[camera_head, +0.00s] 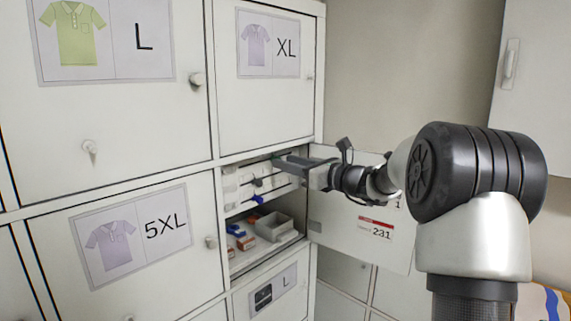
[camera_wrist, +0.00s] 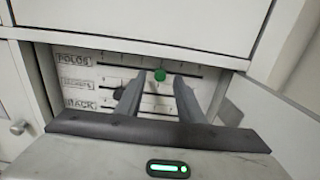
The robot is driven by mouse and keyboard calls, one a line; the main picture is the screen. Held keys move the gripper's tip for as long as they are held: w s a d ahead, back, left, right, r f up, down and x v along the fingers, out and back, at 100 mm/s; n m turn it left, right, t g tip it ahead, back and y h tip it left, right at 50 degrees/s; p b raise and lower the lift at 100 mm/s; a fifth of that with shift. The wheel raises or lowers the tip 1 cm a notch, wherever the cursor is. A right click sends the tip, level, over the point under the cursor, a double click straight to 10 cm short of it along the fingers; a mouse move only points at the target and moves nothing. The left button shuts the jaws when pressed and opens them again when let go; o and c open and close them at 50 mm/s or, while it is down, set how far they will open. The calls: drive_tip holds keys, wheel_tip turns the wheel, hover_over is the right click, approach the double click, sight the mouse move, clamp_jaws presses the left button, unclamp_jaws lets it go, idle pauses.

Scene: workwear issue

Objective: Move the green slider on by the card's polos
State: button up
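In the wrist view the green slider (camera_wrist: 160,75) is a round knob on the top slot, the row labelled POLOS (camera_wrist: 73,60). It stands a little right of the slot's middle. My gripper (camera_wrist: 159,82) is open, with one finger on each side of the green slider in the picture; I see no contact. In the head view my gripper (camera_head: 283,161) reaches into the open compartment and mostly hides the slider. A white card (camera_head: 376,229) with a red band and "231" is on the open door; its smaller print is unreadable.
A blue slider (camera_head: 257,199) shows lower down. A grey tray (camera_head: 273,228) and small boxes lie on the shelf below. The open door (camera_head: 340,238) stands at the right.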

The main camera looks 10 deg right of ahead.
drive_tip(key=b+v, duration=0.2)
drive_tip(key=v, duration=1.4)
drive_tip(key=shift+a, duration=0.1)
drive_tip(key=s+a+f+n+g+h+b, duration=0.2)
drive_tip(key=s+a+f+n+g+h, duration=0.1)
drive_tip(key=s+a+f+n+g, duration=0.55)
drive_tip(key=s+d+f+n+h+b, duration=0.1)
drive_tip(key=s+d+f+n+h, duration=0.55)
drive_tip(key=n, duration=0.65)
drive_tip(key=s+a+n+p, duration=0.2)
drive_tip(key=s+a, duration=0.3)
drive_tip(key=s, duration=0.3)
drive_tip(key=s+a+r+n+h+p, duration=0.1)
drive_tip(key=s+a+n+p, duration=0.1)
drive_tip(key=s+a+n, duration=0.3)
drive_tip(key=s, duration=0.3)
drive_tip(key=shift+s+r, duration=0.25)
drive_tip(key=shift+r, duration=0.1)
